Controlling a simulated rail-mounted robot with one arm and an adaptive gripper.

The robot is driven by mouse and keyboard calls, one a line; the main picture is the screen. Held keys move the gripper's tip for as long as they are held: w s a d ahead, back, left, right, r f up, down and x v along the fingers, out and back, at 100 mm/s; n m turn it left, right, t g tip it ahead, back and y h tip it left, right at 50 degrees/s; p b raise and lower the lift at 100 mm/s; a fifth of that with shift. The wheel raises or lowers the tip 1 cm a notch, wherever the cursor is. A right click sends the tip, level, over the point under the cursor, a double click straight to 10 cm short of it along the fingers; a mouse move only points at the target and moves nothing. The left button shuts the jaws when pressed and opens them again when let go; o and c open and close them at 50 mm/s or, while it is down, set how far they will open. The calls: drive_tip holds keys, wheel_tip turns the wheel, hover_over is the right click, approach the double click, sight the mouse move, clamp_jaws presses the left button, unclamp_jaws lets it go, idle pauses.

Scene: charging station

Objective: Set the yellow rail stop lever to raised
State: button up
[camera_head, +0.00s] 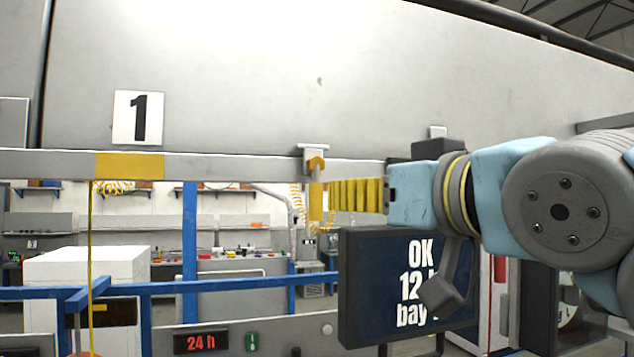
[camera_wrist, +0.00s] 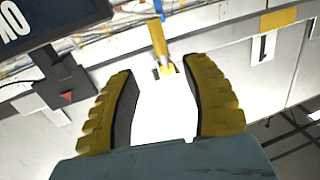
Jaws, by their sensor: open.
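The yellow rail stop lever (camera_head: 316,200) hangs straight down from its pivot on a pale bracket on the grey rail in the head view. It also shows in the wrist view (camera_wrist: 158,40), between and beyond the fingertips, with its pivot end nearer to me. My gripper (camera_head: 335,195) has yellow ribbed fingers and comes in from the right, its tips close to the lever's right side. In the wrist view my gripper (camera_wrist: 160,72) is open, with a wide empty gap. I cannot tell whether a finger touches the lever.
The grey rail (camera_head: 230,167) runs across the view, with a yellow band (camera_head: 130,166) at left. A dark screen (camera_head: 385,285) stands just below my gripper; it also shows at left in the wrist view (camera_wrist: 45,30). A "1" sign (camera_head: 139,117) is above the rail.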

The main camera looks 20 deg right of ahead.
sight(319, 195)
drive_tip(key=w+p, duration=0.1)
drive_tip(key=w, duration=0.2)
drive_tip(key=w+p, duration=0.2)
drive_tip(key=w, duration=0.2)
drive_tip(key=w+a+p, duration=0.1)
drive_tip(key=w+p, duration=0.1)
drive_tip(key=w, duration=0.2)
drive_tip(key=shift+w+a, duration=0.1)
clamp_jaws()
